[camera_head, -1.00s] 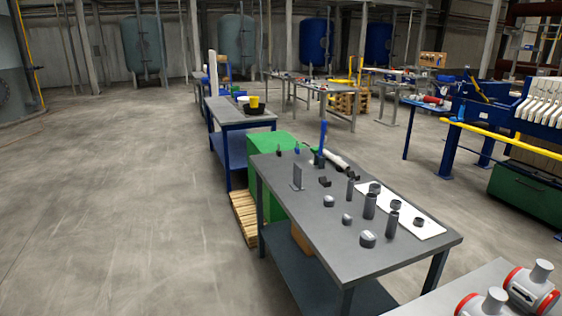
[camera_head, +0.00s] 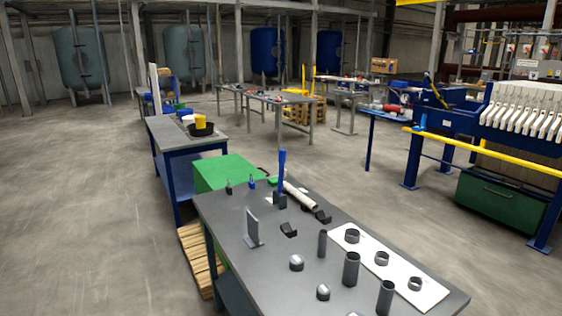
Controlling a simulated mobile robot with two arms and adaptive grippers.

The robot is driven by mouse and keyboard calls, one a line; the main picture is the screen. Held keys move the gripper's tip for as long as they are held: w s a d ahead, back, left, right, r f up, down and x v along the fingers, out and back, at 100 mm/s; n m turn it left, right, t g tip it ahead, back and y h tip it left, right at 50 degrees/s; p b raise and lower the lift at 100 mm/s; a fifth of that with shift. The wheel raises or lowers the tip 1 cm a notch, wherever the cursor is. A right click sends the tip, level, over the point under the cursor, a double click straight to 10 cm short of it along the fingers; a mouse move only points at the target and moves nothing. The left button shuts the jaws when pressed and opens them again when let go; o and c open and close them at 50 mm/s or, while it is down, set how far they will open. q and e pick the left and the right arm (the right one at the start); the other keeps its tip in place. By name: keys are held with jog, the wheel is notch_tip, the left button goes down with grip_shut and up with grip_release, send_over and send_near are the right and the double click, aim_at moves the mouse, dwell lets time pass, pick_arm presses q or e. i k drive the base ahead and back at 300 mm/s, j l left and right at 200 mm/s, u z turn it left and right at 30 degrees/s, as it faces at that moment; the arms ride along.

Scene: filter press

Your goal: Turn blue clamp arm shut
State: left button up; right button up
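A blue clamp arm (camera_head: 282,170) stands upright at the far end of the near grey table. Its lower end meets a small dark block (camera_head: 280,201) on the table top. A white pipe (camera_head: 301,196) lies just right of it, and I cannot tell whether the two touch. Neither of my grippers is in view.
The near grey table (camera_head: 222,215) also holds an upright grey plate (camera_head: 253,228), several grey cylinders and a white board (camera_head: 405,283) with rings. Open floor (camera_head: 90,210) lies left.

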aim_at(282, 153)
jog(key=i+j, duration=0.3)
jog(key=i+j+z, duration=0.1)
jog(key=i+j, duration=0.2)
jog(key=j, duration=0.2)
jog(key=i+j, duration=0.3)
jog(key=j, duration=0.15)
jog(key=i+j+z, duration=0.1)
jog(key=i+j, duration=0.2)
jog(key=j, duration=0.15)
